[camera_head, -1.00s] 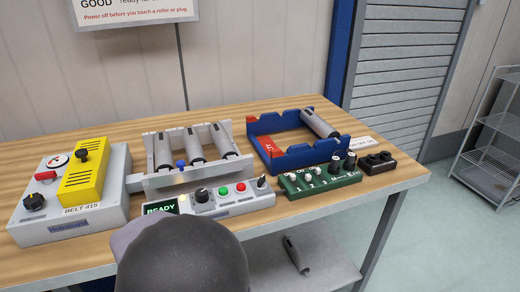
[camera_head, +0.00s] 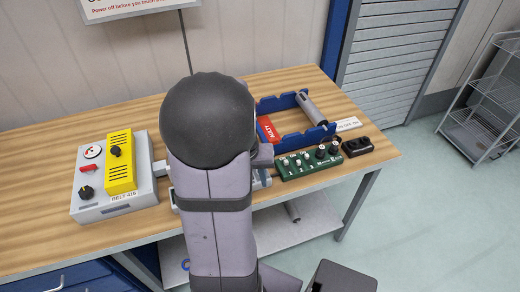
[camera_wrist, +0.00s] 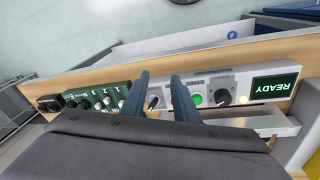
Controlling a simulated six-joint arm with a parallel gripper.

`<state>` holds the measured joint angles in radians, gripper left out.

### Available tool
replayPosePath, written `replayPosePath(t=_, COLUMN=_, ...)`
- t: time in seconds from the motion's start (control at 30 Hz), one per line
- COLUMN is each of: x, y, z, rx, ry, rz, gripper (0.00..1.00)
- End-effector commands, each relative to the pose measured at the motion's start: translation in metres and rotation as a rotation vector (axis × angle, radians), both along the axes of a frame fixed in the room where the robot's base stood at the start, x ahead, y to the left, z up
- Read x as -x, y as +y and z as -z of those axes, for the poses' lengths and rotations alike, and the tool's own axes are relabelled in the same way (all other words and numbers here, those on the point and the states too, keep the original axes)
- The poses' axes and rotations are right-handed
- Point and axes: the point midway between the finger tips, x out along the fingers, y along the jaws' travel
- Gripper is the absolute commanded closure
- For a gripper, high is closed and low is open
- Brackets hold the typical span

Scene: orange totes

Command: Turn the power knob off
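I cannot read which knob is marked power. My gripper (camera_wrist: 159,80) is open, its two dark fingers over the panel's left part with the small knob showing in the gap between them. Contact cannot be judged. The right finger hides part of the panel. In the head view my arm covers most of this panel.
A green box with switches and knobs (camera_head: 296,166) and a black block (camera_head: 357,146) lie right of the panel. A blue rack (camera_head: 318,134) with a grey roller (camera_head: 312,107) stands behind. A grey box with a yellow cover (camera_head: 120,165) is at left.

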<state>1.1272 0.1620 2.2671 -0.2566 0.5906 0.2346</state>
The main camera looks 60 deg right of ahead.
Motion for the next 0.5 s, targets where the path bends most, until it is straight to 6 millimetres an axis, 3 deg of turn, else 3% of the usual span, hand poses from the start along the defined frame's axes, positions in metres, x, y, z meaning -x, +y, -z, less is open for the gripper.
replayPosePath(t=0.03, x=-0.008, y=-0.021, z=-0.004, rx=0.066, ry=-0.023, rz=0.039, gripper=0.73)
replayPosePath(t=0.17, x=-0.02, y=-0.053, z=-0.02, rx=0.179, ry=-0.093, rz=0.164, gripper=0.73)
replayPosePath(t=0.5, x=-0.026, y=-0.061, z=-0.024, rx=0.22, ry=-0.185, rz=0.38, gripper=0.73)
